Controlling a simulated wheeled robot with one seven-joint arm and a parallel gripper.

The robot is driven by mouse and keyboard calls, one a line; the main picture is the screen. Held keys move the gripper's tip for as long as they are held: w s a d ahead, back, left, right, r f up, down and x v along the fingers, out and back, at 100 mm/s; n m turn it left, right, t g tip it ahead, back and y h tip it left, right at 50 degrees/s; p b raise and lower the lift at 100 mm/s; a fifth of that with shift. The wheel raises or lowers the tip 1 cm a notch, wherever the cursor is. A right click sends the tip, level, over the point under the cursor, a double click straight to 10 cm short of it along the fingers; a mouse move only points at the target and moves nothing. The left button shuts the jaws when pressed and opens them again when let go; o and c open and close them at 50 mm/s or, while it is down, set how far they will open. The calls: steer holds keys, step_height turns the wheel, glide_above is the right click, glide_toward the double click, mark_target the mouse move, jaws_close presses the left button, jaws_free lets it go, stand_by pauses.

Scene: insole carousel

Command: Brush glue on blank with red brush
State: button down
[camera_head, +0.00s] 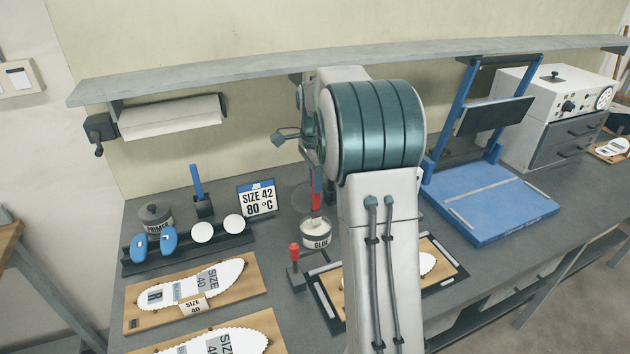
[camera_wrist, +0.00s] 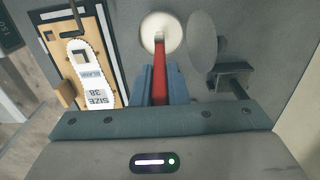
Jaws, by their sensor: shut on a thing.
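My gripper (camera_wrist: 160,70) is shut on the red brush (camera_wrist: 161,88), its handle between the two blue-grey fingers. The brush's far end is over the pale round top of the glue pot (camera_wrist: 153,35); I cannot tell whether its tip touches the glue. In the head view the red brush (camera_head: 316,190) stands nearly upright above the pot labelled GLUE (camera_head: 316,238), and my arm hides most of the gripper. The white blank (camera_wrist: 82,62), marked SIZE 38, lies on a wooden board in a black frame, left of the gripper. In the head view my arm covers most of the blank (camera_head: 427,263).
A blue brush (camera_head: 197,180) stands in a dark holder, near the PRIMER pot (camera_head: 155,217). A sign (camera_head: 257,198) reads SIZE 42, 80 °C. A blue press (camera_head: 490,205) is at right. A shelf (camera_head: 240,66) runs above.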

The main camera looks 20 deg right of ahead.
steer(key=shift+r+p, duration=1.9)
steer(key=shift+r, duration=0.75)
